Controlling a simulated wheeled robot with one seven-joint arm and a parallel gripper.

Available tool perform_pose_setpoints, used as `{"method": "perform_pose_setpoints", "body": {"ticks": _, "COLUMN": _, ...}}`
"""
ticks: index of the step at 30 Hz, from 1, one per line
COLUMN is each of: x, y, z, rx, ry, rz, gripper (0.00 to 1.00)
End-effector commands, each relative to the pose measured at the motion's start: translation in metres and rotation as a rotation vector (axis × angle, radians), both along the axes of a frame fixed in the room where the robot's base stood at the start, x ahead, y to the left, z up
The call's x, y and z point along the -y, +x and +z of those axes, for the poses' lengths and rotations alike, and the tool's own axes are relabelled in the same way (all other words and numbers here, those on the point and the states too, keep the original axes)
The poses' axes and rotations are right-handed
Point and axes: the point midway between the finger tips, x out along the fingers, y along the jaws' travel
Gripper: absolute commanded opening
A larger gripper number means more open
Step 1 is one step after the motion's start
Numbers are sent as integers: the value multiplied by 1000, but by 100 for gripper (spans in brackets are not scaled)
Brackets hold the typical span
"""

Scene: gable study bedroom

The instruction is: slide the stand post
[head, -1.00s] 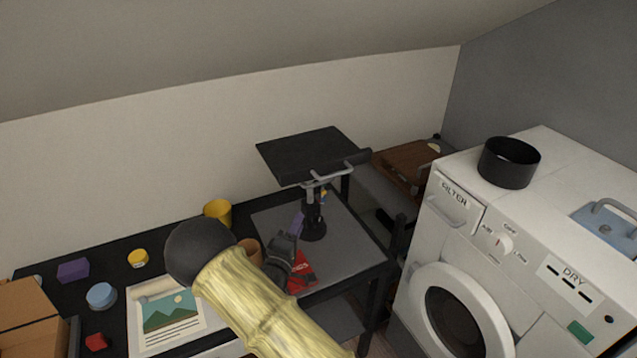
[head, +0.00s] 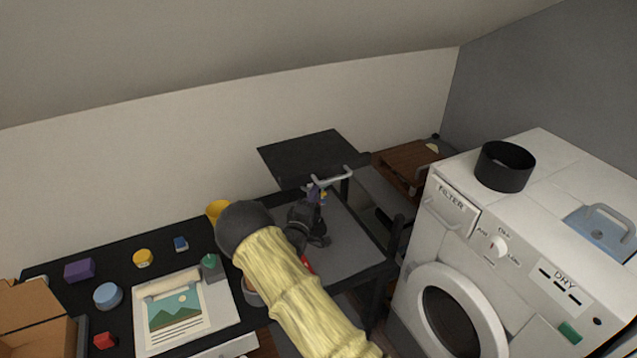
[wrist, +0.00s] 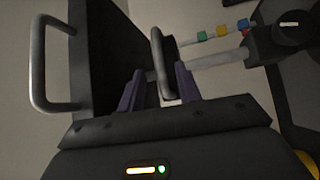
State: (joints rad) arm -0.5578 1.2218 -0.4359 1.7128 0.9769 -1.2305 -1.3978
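The stand has a flat black top (head: 308,153) with a grey bar handle (head: 332,176) at its front edge. In the wrist view the light grey stand post (wrist: 215,59) runs to a dark base (wrist: 282,30), with green, yellow and blue pieces along a thin rod beside it. In the head view my arm and gripper hide most of the post and base. My gripper (head: 317,191) is just below the handle. In the wrist view its purple fingers (wrist: 159,70) are apart, with a grey handle bar (wrist: 156,48) between them; firm contact is not visible.
The stand is on a grey mat (head: 352,240) on the black desk. A white dryer (head: 530,240) with a black pot (head: 505,167) is at right. A picture sheet (head: 178,318), yellow cup (head: 216,210) and small blocks lie at left. My arm covers a red item.

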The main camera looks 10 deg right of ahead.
Motion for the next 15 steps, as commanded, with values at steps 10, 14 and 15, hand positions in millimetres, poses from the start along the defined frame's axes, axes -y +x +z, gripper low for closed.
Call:
{"method": "perform_pose_setpoints", "body": {"ticks": 10, "x": 24, "y": 41, "z": 7, "rx": 1, "ry": 1, "rz": 0, "gripper": 34}}
{"method": "perform_pose_setpoints", "body": {"ticks": 14, "x": 27, "y": 45, "z": 6, "rx": -1, "ry": 0, "rz": 0, "gripper": 34}}
{"method": "perform_pose_setpoints", "body": {"ticks": 15, "x": 27, "y": 45, "z": 6, "rx": -1, "ry": 0, "rz": 0, "gripper": 34}}
